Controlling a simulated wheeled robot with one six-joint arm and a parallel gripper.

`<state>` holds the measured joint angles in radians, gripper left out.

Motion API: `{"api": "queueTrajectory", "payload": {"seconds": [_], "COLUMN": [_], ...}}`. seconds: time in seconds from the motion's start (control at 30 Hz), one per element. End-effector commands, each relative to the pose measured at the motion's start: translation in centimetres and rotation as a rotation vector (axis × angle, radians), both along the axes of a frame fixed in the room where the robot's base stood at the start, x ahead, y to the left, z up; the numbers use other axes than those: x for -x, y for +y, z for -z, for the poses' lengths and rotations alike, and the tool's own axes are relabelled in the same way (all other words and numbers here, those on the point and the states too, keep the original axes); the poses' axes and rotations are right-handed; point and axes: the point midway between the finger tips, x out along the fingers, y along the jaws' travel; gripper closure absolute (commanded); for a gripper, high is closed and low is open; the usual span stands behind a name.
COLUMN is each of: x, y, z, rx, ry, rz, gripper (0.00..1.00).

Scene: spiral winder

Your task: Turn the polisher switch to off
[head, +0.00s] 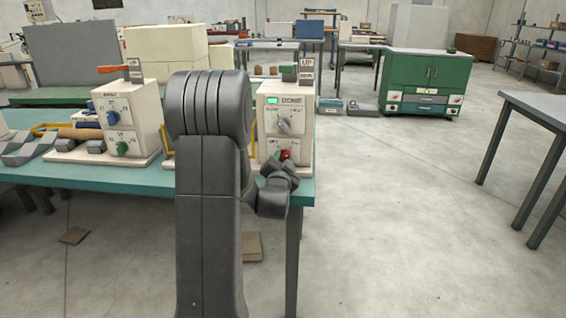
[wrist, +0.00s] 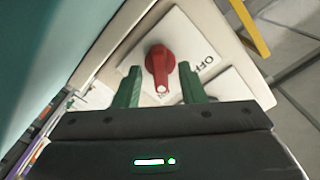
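The red polisher switch (wrist: 160,68) is a knob on a white plate with the label OFF (wrist: 206,62) to its right in the wrist view. My gripper (wrist: 160,82) is open, with one green finger on each side of the knob and a gap to both. In the head view the red knob (head: 285,155) sits low on the front of the white machine (head: 300,118) at the right end of the teal bench. My gripper there is at the knob, its fingers mostly hidden by my arm. A second plate label is partly covered by the knob and a finger.
The same machine has a grey dial (head: 284,125) and a lit green display (head: 272,100) above the knob. A second white machine (head: 120,118) with blue and green knobs stands left on the bench (head: 60,172). A yellow handle (wrist: 250,25) is near.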

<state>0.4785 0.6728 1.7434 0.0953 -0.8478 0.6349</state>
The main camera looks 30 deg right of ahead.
Motion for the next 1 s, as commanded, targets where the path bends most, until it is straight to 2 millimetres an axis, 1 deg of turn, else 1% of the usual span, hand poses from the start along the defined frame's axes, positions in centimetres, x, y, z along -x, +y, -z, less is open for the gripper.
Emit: {"api": "queueTrajectory", "payload": {"seconds": [0.03,0.1,0.17,0.2,0.23,0.47,0.67,0.87,1.0], "x": [0.00,0.01,0.01,0.01,0.01,0.02,0.01,-0.01,0.01], "y": [0.02,0.02,0.02,0.02,0.02,0.03,0.02,0.01,0.02], "z": [0.02,0.02,0.02,0.02,0.02,0.09,0.31,0.48,0.54], "rx": [0.000,0.000,0.000,0.000,0.000,0.007,0.058,0.171,0.279], "ry": [0.000,0.000,0.000,0.000,0.000,0.004,0.034,0.102,0.169], "rz": [0.000,0.000,0.000,0.000,0.000,0.000,0.000,0.001,0.001], "gripper": [0.64,0.77,0.89,0.97,1.00,1.00,1.00,1.00,1.00]}}
